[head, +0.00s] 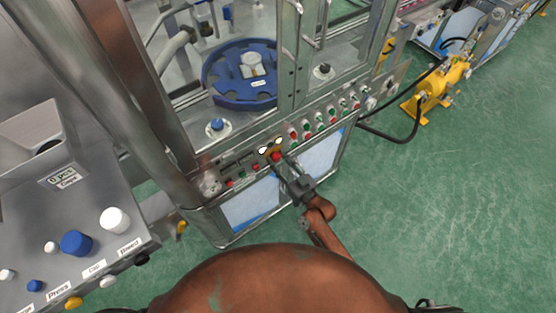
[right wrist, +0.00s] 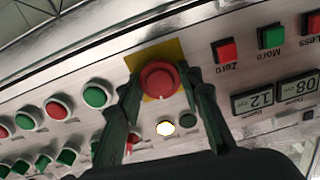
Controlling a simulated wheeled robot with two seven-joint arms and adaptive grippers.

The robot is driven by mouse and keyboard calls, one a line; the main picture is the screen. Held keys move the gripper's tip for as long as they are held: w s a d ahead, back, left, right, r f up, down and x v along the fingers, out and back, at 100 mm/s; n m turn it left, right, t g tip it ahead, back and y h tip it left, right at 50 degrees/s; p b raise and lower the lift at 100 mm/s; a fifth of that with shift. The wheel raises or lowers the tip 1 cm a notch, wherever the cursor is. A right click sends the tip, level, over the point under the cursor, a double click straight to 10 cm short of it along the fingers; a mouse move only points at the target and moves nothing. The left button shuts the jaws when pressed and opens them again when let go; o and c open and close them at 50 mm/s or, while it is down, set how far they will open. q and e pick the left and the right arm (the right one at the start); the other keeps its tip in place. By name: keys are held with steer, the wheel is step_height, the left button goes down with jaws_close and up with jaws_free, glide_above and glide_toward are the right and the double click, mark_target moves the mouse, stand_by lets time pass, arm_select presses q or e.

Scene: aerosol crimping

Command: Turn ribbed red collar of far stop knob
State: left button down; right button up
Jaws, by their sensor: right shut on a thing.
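The red stop knob (right wrist: 158,80) sits on a yellow square plate (right wrist: 176,52) on the machine's slanted metal panel. In the head view the knob (head: 276,156) is small and partly behind my fingers. My right gripper (right wrist: 160,92) has one dark green finger on each side of the red collar and is shut on it. In the head view the right gripper (head: 282,165) reaches the panel from the lower right. The ribs on the collar are too blurred to make out. My left gripper is in neither view.
Beside the knob are square red (right wrist: 226,50) and green (right wrist: 271,36) buttons and two digital displays (right wrist: 262,98). Round red and green buttons (right wrist: 97,94) line the other side. A blue round fixture (head: 215,88) is inside the machine frame.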

steer(key=shift+m+p, duration=0.6)
steer(key=shift+m, duration=1.5)
steer(key=shift+a, duration=0.1)
steer(key=o, duration=1.2)
steer(key=shift+c, duration=0.2)
steer(key=v, duration=1.2)
steer(key=shift+f, duration=0.1)
